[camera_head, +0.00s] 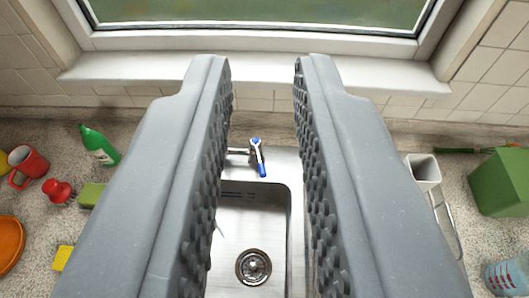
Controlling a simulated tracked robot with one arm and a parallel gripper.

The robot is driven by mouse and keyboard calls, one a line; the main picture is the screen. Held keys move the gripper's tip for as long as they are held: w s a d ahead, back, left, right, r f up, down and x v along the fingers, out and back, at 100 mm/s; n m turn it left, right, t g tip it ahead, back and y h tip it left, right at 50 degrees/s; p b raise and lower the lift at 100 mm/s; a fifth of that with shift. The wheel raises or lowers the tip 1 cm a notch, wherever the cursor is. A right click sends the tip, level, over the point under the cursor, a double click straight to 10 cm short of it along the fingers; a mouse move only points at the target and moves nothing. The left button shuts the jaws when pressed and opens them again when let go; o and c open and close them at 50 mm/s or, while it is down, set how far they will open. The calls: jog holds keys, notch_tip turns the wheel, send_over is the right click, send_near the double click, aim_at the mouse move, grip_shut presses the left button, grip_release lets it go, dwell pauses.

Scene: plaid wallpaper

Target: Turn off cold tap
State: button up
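My gripper (263,68) fills the middle of the view with its two grey textured fingers wide apart and nothing between them. The cold tap (259,158), with a blue handle, shows in the gap between the fingers at the back edge of the sink. It looks small and lies beyond and below the fingertips, not touching them. A short metal piece extends to its left, partly hidden by the left finger. The steel sink (254,220) with a round drain lies in front of the tap. I cannot tell whether water is running.
Left on the counter are a green bottle (99,144), a red mug (29,167), a small red item (58,191) and an orange plate (9,245). Right are a white container (423,172), a green box (499,183) and a blue-white cup (506,277). A windowsill (262,70) spans the back.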

aim_at(259, 157)
jog(key=shift+w+f, duration=0.1)
jog(key=shift+w, duration=0.15)
grip_shut()
jog(key=w+d+f+n+g+y, duration=0.1)
jog(key=w+d+f+g+y, duration=0.15)
jog(key=w+f, duration=0.55)
jog(key=w+d+f+n+g+y, duration=0.15)
jog(key=w+f+g, duration=0.25)
jog(key=w+f, duration=0.45)
jog(key=w+d+f+g+y, duration=0.1)
jog(key=w+d+f+g, duration=0.15)
jog(key=f, duration=0.55)
jog(key=w+d+f+g+y+p, duration=0.1)
jog(key=d+f, duration=0.2)
jog(key=f, duration=0.5)
jog(key=w+d+f+g+y, duration=0.1)
jog(key=w+d+f, duration=0.15)
jog(key=f, duration=0.55)
jog(key=w+a+f, duration=0.1)
jog(key=a+f, duration=0.5)
jog(key=a, duration=0.2)
jog(key=shift+w+a+f+n+p, duration=0.3)
jog(key=shift+w+a+n+p, duration=0.1)
jog(key=shift+n, duration=0.05)
jog(key=shift+a, duration=0.1)
